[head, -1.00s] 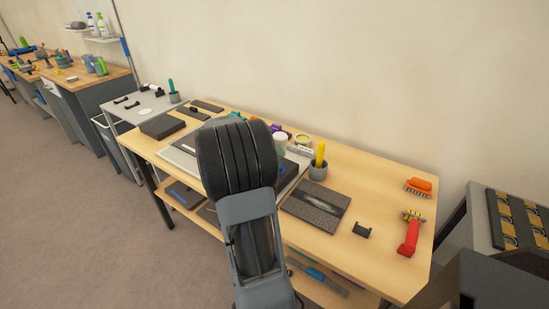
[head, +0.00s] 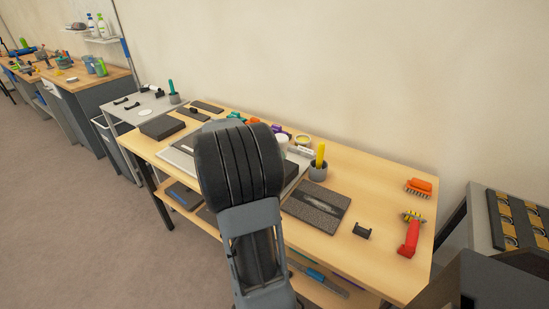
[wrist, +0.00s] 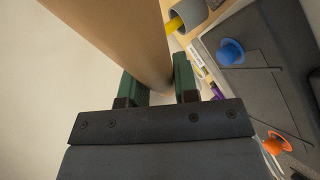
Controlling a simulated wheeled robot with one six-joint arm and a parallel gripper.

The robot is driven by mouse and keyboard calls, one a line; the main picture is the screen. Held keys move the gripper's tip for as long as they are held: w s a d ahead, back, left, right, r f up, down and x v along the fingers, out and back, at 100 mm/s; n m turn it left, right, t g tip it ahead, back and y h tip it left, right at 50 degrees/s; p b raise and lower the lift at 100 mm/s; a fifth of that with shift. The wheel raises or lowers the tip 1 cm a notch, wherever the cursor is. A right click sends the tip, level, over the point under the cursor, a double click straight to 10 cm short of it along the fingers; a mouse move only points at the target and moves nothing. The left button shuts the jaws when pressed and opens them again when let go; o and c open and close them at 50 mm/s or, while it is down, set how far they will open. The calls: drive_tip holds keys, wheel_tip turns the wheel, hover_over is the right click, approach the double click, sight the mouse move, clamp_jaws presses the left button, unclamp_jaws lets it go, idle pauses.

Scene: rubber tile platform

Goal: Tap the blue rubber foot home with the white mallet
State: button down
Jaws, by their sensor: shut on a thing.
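In the wrist view my gripper (wrist: 158,76) has its dark green fingers shut on a thick tan handle (wrist: 118,40), which I take to be the mallet's. The handle runs up and left out of the picture, and no white head shows there. The blue rubber foot (wrist: 231,52) stands on a dark slab (wrist: 262,95), to the right of the fingers and apart from them. An orange foot-like piece (wrist: 276,144) sits lower right. In the head view my arm hides the gripper and the blue foot. A white piece (head: 282,142) shows just behind my arm; I cannot tell if it is the mallet head.
A grey cup (head: 318,171) with a yellow item stands right of my arm on the wooden table (head: 340,240). A dark textured mat (head: 316,208), a small black bracket (head: 362,231), an orange brush (head: 418,187) and a red-handled tool (head: 411,236) lie further right.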

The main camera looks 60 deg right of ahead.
drive_tip(key=s+a+r, duration=0.4)
drive_tip(key=s+a, duration=0.1)
drive_tip(key=a, duration=0.3)
drive_tip(key=shift+s, duration=0.4)
drive_tip(key=shift+r, duration=0.1)
